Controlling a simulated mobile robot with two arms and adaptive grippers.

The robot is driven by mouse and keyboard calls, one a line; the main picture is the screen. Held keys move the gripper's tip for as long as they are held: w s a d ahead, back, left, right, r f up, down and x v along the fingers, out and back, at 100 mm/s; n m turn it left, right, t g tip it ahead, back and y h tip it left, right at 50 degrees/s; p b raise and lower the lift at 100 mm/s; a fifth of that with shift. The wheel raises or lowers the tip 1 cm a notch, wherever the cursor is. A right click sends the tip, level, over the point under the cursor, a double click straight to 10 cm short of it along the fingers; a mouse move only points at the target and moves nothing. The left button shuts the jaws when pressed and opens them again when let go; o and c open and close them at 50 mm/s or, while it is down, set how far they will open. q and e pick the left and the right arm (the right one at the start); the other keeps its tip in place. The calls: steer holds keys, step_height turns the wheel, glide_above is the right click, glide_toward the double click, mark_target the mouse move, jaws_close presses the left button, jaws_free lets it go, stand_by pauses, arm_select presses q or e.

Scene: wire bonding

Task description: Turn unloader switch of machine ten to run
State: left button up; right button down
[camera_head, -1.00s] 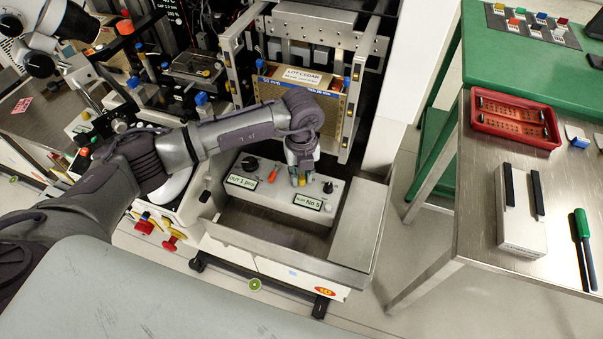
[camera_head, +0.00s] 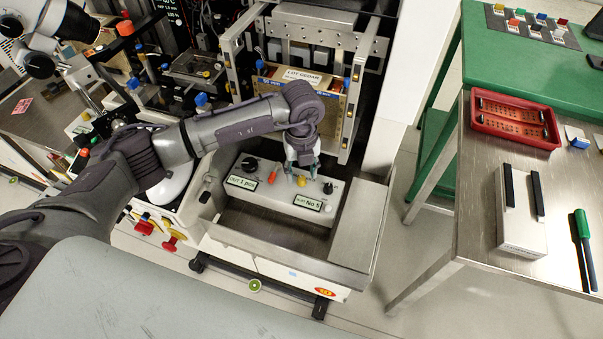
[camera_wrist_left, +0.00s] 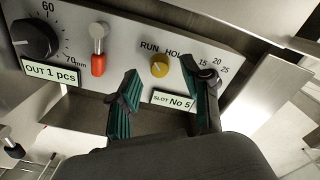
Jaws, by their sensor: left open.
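The control panel (camera_head: 285,198) has a yellow knob (camera_head: 302,181) that also shows in the wrist view (camera_wrist_left: 160,66), with RUN and HOLD printed above it. Which word the knob points to is not clear. My left gripper (camera_head: 302,168) is open, its teal-padded fingers pointing at the panel. In the wrist view the left gripper (camera_wrist_left: 161,73) has one finger on each side of the knob in the picture, with a gap to both. It holds nothing. My right gripper is not in view.
Beside the knob are a red lever (camera_wrist_left: 98,62), a black dial (camera_wrist_left: 35,38) and a smaller black knob (camera_head: 328,188). Labels read "OUT 1 pcs" and "SLOT No 5". Above stands a metal frame with a "LOT CEDAR" box (camera_head: 305,78). A steel table (camera_head: 475,225) is at right.

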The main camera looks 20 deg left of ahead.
mark_target(301, 178)
arm_select(q)
step_height(301, 178, up, 10)
stand_by(0.3)
stand_by(0.5)
